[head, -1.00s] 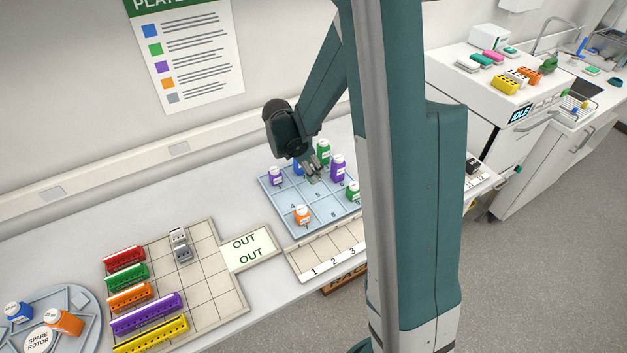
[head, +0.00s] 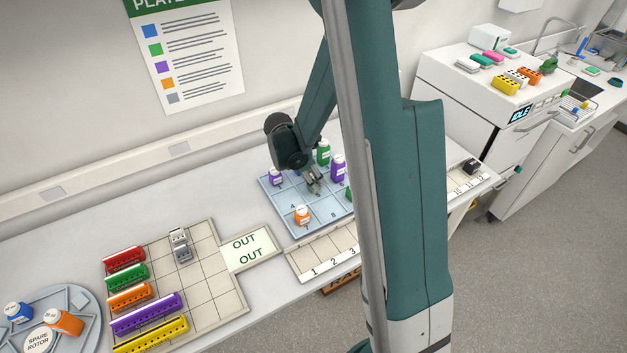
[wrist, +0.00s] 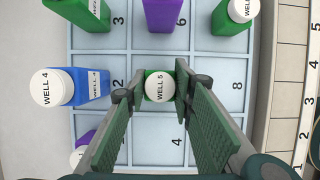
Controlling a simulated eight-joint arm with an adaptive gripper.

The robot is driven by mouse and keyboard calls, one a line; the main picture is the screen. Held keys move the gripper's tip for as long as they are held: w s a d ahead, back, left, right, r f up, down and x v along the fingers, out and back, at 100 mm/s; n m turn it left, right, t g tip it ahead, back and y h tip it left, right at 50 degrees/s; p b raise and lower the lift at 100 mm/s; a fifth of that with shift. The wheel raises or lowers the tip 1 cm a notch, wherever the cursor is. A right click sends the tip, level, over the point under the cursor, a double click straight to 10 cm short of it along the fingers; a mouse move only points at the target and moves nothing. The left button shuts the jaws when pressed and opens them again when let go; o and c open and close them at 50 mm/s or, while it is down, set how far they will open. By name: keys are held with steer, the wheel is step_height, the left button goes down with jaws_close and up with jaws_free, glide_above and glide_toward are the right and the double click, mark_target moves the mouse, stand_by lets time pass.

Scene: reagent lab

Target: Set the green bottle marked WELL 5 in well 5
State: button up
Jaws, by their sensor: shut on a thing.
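The green bottle marked WELL 5 (wrist: 160,86), with a white cap, is between the fingers of my gripper (wrist: 161,88) in the wrist view. My gripper is shut on it, over the middle cell of the blue well tray (wrist: 208,139). That cell lies between those numbered 2 and 8; its own number is hidden. In the head view my gripper (head: 314,187) is over the middle of the tray (head: 325,222), and the held bottle barely shows. I cannot tell whether its base touches the tray.
Around the middle stand a blue WELL 4 bottle (wrist: 92,85), a purple bottle (wrist: 163,14) by number 6, and green bottles (wrist: 80,12) and (wrist: 233,17) at two corners. An orange bottle (head: 302,216) and a small purple one (head: 276,176) also stand on the tray.

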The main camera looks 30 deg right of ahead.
steer(key=shift+f, duration=0.3)
steer(key=o, duration=0.9)
steer(key=shift+r, duration=0.15)
steer(key=v, duration=1.2)
stand_by(0.6)
